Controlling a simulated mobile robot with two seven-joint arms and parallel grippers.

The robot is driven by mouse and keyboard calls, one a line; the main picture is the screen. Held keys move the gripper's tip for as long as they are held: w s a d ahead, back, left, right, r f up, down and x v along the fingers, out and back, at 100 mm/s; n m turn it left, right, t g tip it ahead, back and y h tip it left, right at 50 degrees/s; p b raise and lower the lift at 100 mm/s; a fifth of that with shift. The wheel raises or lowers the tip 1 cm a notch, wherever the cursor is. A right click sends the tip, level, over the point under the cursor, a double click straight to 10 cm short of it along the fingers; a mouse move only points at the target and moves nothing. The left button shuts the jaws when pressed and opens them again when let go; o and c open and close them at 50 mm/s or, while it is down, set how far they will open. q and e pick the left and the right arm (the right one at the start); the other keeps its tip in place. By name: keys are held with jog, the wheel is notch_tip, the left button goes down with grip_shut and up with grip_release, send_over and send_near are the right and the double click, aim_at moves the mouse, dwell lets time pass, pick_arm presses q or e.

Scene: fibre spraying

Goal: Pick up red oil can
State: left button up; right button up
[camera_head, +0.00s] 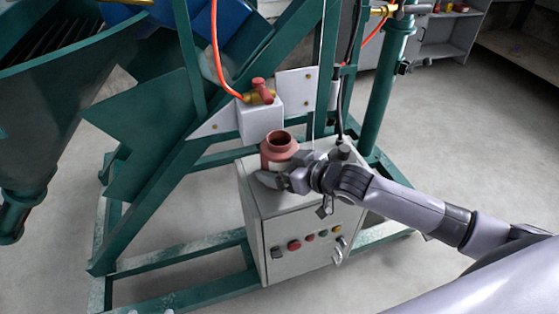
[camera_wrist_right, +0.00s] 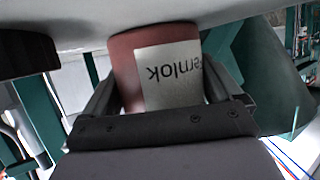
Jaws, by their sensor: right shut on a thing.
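The red oil can (camera_head: 279,146) has an open round mouth and stands upright at the top of the grey control box (camera_head: 305,214). In the right wrist view the red can (camera_wrist_right: 127,68) carries a white label with dark lettering and sits between the fingers. My right gripper (camera_head: 277,176) reaches in from the right and is shut on the can, one finger in front of it. It also shows in the right wrist view (camera_wrist_right: 160,95). I cannot tell whether the can's base touches the box top.
A green steel frame (camera_head: 170,170) surrounds the box on the left and behind. A red-handled valve (camera_head: 261,91) with an orange hose is close behind the can. Buttons (camera_head: 293,245) line the box front. Open floor (camera_head: 480,130) lies to the right.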

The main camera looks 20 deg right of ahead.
aim_at(284, 149)
pick_arm(q)
jog(key=shift+s+f, duration=0.1)
pick_arm(e)
jog(key=shift+r, duration=0.15)
jog(key=shift+s+r+p, duration=0.15)
jog(key=shift+r+p, duration=0.25)
jog(key=shift+r, duration=0.2)
notch_tip(284, 149, up, 7)
jog(key=shift+f+p, duration=0.15)
jog(key=shift+p, duration=1)
jog(key=shift+s+f, duration=0.3)
jog(key=shift+s, duration=0.2)
jog(key=shift+s+f, duration=0.25)
jog(key=shift+s, duration=0.2)
pick_arm(q)
jog(key=shift+s+a+r+g+p, duration=0.2)
jog(key=shift+a+r+p, duration=0.15)
jog(key=shift+r, duration=0.15)
jog(key=shift+s+a+r+g+p, duration=0.1)
jog(key=shift+s+a+r+p, duration=0.15)
jog(key=shift+r, duration=0.25)
pick_arm(e)
jog(key=s, duration=1.7)
jog(key=shift+s+d, duration=0.35)
